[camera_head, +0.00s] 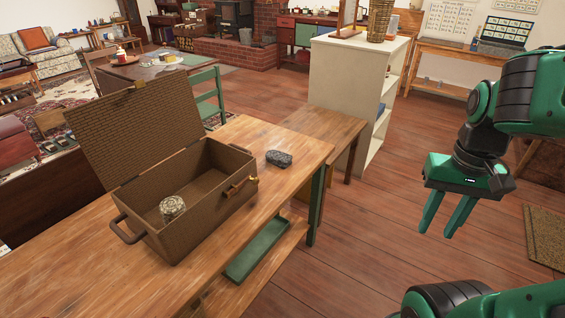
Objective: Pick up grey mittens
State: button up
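A small grey bundle that looks like the grey mittens (279,158) lies on the wooden table (225,245), right of an open brown wicker chest. It is small in view, so its shape is hard to make out. My gripper (437,231) hangs at the right, fingers pointing down and apart with nothing between them. It appears over the floor, clear of the table and well to the right of the grey bundle.
The wicker chest (215,200) stands with its lid raised and holds a patterned roundish item (172,207). A white shelf unit (350,85) stands behind the table. Open wooden floor (375,245) lies between table and gripper.

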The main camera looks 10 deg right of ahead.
aim_at(281, 160)
jog(key=z, duration=0.6)
jog(key=k, duration=0.7)
jog(key=z, duration=0.95)
jog(key=k, duration=0.6)
jog(key=z, duration=0.1)
jog(key=i, duration=0.65)
jog(key=u, duration=1.15)
jog(key=i, duration=1.4)
jog(key=u, duration=0.15)
